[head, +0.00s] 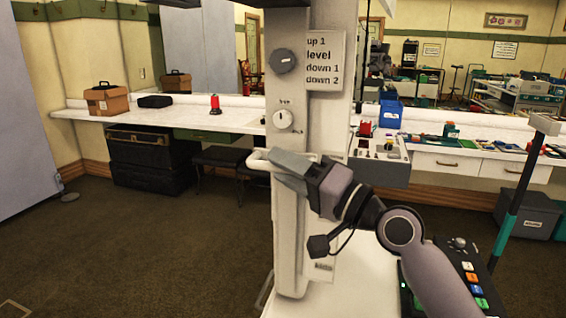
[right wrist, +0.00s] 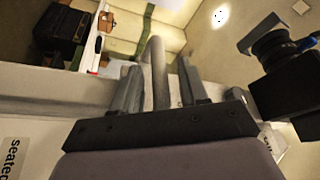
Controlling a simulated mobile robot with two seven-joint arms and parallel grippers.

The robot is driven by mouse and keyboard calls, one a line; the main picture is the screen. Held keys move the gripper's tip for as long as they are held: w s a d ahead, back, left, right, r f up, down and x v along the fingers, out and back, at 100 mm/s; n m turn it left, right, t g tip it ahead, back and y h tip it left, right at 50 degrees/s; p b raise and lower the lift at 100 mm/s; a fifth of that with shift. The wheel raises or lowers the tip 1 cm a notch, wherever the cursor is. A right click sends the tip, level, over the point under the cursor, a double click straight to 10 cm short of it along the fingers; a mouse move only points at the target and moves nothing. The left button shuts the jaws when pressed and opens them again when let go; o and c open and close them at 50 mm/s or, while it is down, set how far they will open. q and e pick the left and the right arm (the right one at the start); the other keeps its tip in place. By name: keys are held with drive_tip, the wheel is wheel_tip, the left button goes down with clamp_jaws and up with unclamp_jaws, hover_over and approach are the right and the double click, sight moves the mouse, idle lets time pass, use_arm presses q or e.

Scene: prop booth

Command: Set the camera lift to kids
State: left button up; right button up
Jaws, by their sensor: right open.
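The camera lift is a white column (head: 291,190) in the middle of the head view. A pale looped handle (head: 258,156) sticks out from its left side. My right gripper (head: 276,166) is at this handle, open. In the right wrist view the handle bar (right wrist: 158,68) stands between the two spread fingers, with a gap visible on each side. A label starting "seated" (right wrist: 12,158) shows at that view's lower left. I cannot read a "kids" label in either view. My left gripper is not in view.
A dark round knob (head: 285,61), a sign (head: 325,62) reading up 1, level, down 1, down 2, and a smaller white dial (head: 283,119) are above the handle. A button panel (head: 467,272) is at lower right. A long counter (head: 180,117) runs behind.

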drive_tip(key=shift+w+a+r, duration=0.1)
drive_tip(key=shift+w+a, duration=0.15)
drive_tip(key=shift+a, duration=0.1)
drive_tip(key=shift+c, duration=0.2)
clamp_jaws()
wheel_tip(320, 180, down, 18)
drive_tip(key=b, duration=1.5)
drive_tip(key=shift+r, duration=0.1)
drive_tip(key=shift+o, duration=0.2)
unclamp_jaws()
